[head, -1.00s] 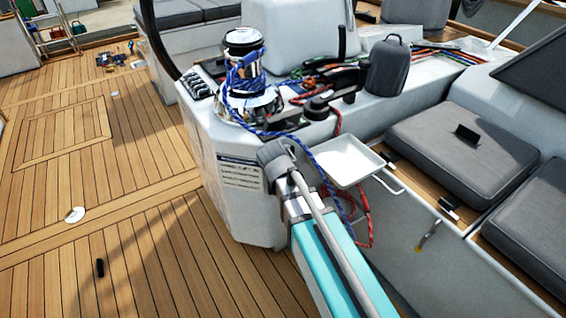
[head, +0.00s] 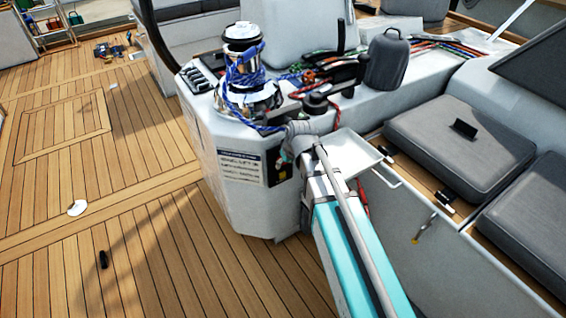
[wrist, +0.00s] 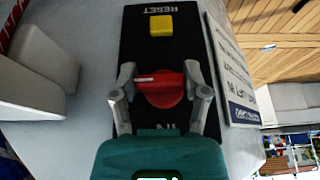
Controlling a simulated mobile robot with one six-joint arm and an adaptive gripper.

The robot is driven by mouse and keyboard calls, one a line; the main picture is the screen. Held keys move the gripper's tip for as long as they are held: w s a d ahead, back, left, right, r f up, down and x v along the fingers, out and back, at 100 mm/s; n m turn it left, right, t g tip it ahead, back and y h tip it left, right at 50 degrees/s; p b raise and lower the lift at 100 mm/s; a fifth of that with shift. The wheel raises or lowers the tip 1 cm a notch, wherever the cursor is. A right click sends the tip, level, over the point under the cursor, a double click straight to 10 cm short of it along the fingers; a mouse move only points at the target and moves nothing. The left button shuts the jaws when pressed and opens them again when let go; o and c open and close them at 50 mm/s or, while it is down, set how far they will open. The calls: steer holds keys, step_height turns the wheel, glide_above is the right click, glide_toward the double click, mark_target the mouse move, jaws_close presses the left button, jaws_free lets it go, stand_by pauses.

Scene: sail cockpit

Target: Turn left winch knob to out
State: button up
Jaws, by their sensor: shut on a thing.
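The red winch knob (wrist: 160,89) sits on a black panel (wrist: 191,48) in the wrist view. A pale mark on the knob lies about level, toward the picture's left. My gripper (wrist: 160,90) is shut on the knob, one finger on each side of it. Upside-down lettering that looks like "IN" shows between the knob and my gripper's body, partly covered. The black panel also shows in the head view (head: 279,166), on the console side below the winch (head: 243,75). My gripper's fingers are hidden in the head view.
A yellow button (wrist: 161,25) marked RESET is on the same panel. A printed placard (head: 240,167) is beside the panel. A white tray (head: 345,152) is close to my arm. Blue rope wraps the winch. The wooden deck (head: 130,225) at left is mostly clear.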

steer(key=shift+a, duration=0.1)
steer(key=o, duration=1.1)
steer(key=shift+o, duration=0.3)
